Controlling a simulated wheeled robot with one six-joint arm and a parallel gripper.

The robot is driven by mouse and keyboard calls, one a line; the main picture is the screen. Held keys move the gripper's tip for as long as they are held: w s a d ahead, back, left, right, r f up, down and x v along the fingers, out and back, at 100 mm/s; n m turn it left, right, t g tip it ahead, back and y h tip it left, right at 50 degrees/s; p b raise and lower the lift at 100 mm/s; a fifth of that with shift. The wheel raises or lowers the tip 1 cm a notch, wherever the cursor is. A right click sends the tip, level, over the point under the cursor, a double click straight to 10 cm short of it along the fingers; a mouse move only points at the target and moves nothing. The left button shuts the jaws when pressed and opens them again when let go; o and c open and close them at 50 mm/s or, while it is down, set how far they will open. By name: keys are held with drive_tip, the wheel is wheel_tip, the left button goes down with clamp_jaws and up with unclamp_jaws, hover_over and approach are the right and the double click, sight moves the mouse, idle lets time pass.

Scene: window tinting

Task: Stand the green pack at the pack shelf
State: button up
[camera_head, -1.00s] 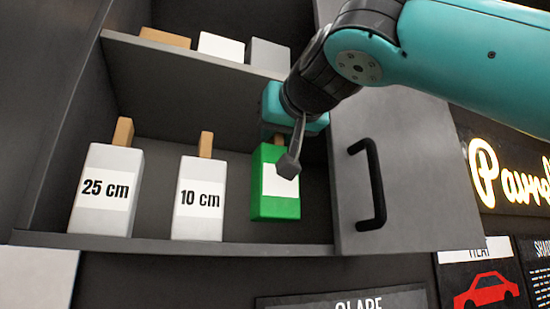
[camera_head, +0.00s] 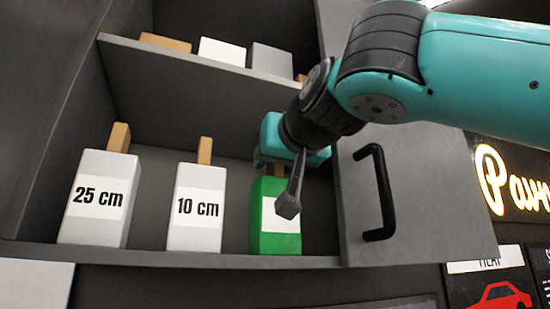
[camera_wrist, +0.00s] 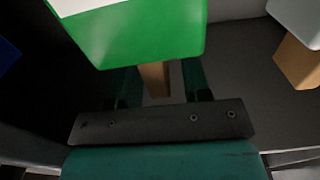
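The green pack (camera_head: 275,235) with a white label stands upright on the lower shelf board (camera_head: 180,259), right of the white 10 cm pack (camera_head: 197,208). Its base looks level with that pack's base. My gripper (camera_head: 273,168) is just above its top, and part of my wrist hides some of its front. In the wrist view the green pack (camera_wrist: 150,35) shows its wooden tab (camera_wrist: 154,78) between my gripper's two fingers (camera_wrist: 160,88). Gaps show on both sides of the tab, so the fingers look open around it. The fingertips are partly hidden.
The white 25 cm pack (camera_head: 98,200) stands at the left of the shelf. Several blocks, including a white one (camera_head: 222,51), lie on the upper board close above my wrist. A grey door with a black handle (camera_head: 378,192) is just right of the green pack.

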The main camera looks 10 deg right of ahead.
drive_tip(key=s+d+b, duration=0.2)
drive_tip(key=s+b, duration=0.1)
drive_tip(key=s, duration=0.8)
drive_tip(key=shift+s+d+b, duration=0.2)
drive_tip(key=shift+s+b, duration=0.1)
drive_tip(key=shift+s, duration=0.1)
